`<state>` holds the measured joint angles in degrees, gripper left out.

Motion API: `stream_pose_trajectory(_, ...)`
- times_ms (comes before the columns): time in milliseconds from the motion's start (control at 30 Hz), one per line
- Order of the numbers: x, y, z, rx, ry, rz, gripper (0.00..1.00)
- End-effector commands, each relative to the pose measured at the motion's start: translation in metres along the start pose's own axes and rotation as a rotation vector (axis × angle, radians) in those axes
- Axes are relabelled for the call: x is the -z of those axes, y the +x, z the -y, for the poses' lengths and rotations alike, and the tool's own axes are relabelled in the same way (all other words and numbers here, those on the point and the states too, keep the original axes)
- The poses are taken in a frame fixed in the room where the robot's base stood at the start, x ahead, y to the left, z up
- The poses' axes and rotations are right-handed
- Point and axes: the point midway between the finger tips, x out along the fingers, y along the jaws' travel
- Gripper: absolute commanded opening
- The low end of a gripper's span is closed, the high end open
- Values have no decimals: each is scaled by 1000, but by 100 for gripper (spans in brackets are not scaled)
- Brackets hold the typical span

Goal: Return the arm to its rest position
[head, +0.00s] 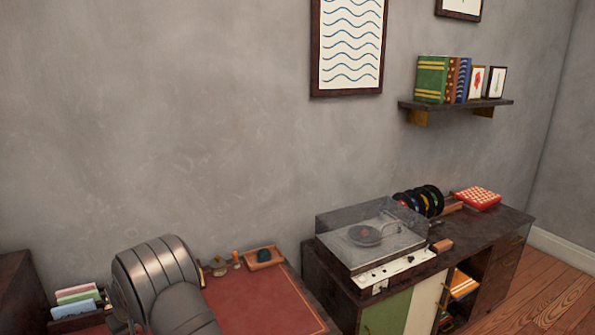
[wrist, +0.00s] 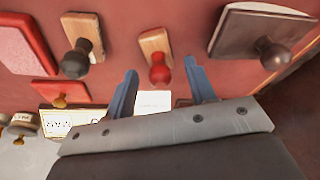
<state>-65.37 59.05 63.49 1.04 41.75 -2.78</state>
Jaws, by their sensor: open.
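My gripper (wrist: 160,82) shows in the wrist view with its two blue-grey fingers apart and nothing between them. It hangs over a red desk surface. A wooden stamp with a red knob (wrist: 158,70) lies just beyond the fingertips, and I cannot tell how far below them it is. In the head view my grey arm (head: 165,280) rises at the lower left in front of the red desk top (head: 260,305). My gripper is out of sight in that view.
In the wrist view, a stamp with a dark knob (wrist: 78,58) and a dark rocker-like block (wrist: 262,40) flank the fingers. In the head view, a record player (head: 370,240) stands on a cabinet at the right. A card holder (head: 78,305) is left of my arm.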

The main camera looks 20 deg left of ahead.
Motion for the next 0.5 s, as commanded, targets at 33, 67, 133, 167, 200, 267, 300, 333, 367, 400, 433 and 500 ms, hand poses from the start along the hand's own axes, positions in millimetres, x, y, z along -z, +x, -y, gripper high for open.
stream_pose_trajectory(33,0,10,0,0,0,1,50)
stream_pose_trajectory(67,0,15,0,0,0,1,50)
stream_pose_trajectory(133,-1,26,0,0,0,1,50)
stream_pose_trajectory(167,-1,29,0,0,0,0,50)
stream_pose_trajectory(200,4,16,0,0,0,-6,50)
stream_pose_trajectory(267,6,8,0,0,0,-5,50)
stream_pose_trajectory(300,6,4,0,0,0,-4,50)
stream_pose_trajectory(333,7,1,0,0,0,-3,50)
stream_pose_trajectory(367,8,-1,0,0,0,-3,50)
stream_pose_trajectory(400,8,-3,0,0,0,-2,50)
stream_pose_trajectory(433,8,-5,0,0,0,-2,50)
stream_pose_trajectory(500,9,-7,0,0,0,-1,50)
